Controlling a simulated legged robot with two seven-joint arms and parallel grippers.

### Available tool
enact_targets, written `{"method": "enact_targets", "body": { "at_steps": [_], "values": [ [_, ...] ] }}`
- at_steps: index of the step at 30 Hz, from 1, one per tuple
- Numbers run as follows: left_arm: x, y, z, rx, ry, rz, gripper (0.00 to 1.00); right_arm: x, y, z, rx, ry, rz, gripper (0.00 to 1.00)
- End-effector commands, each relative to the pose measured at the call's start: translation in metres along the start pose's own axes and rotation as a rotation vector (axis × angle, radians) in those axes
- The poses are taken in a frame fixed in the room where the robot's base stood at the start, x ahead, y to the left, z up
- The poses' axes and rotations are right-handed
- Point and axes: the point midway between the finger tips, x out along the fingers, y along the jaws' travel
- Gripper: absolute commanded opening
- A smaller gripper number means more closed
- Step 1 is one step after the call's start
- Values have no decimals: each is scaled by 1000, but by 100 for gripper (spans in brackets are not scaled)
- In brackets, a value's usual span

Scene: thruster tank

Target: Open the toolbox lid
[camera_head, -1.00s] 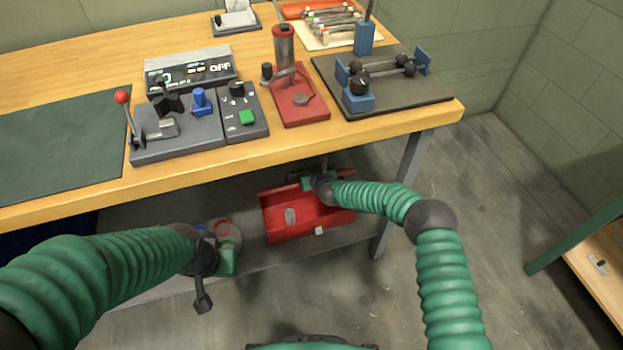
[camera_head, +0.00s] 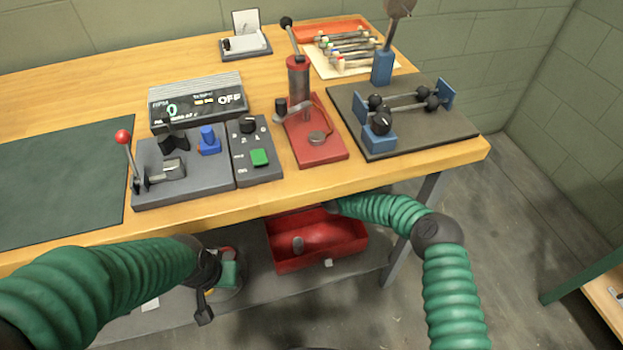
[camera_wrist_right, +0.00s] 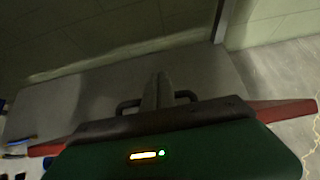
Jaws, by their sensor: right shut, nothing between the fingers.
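The red toolbox (camera_head: 335,252) sits on the lower shelf under the workbench in the head view. I see a red hollow with a grey piece in it; the tabletop hides its back, so I cannot tell the full lid position. My right forearm reaches under the tabletop edge behind the toolbox, and its gripper is hidden there. In the right wrist view, my right gripper (camera_wrist_right: 158,92) is shut and empty, with red toolbox edges (camera_wrist_right: 285,109) showing either side of my green wrist. My left gripper (camera_head: 204,308) hangs left of the toolbox, its jaw state unclear.
The wooden workbench (camera_head: 225,205) overhangs the toolbox. A control panel (camera_head: 185,170), a red pump-like stand (camera_head: 315,140) and a dark plate (camera_head: 440,130) with blue fixtures stand on it. A grey table leg (camera_head: 410,215) is right of the toolbox. Open floor lies to the right.

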Motion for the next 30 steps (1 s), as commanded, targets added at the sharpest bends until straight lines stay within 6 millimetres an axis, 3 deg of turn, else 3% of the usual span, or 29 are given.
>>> {"method": "enact_targets", "body": {
  "at_steps": [12,16,20,30],
  "values": [
    [0,0,0,0,0,0,44,0,0,0,0,0,0,0],
    [-6,0,-1,0,0,0,44,-10,0,1,-1,3,1,0],
    [-16,0,-4,0,0,0,44,-36,0,4,0,1,3,0],
    [-48,0,-11,0,0,0,44,-132,-1,4,1,1,1,0]
  ]
}}
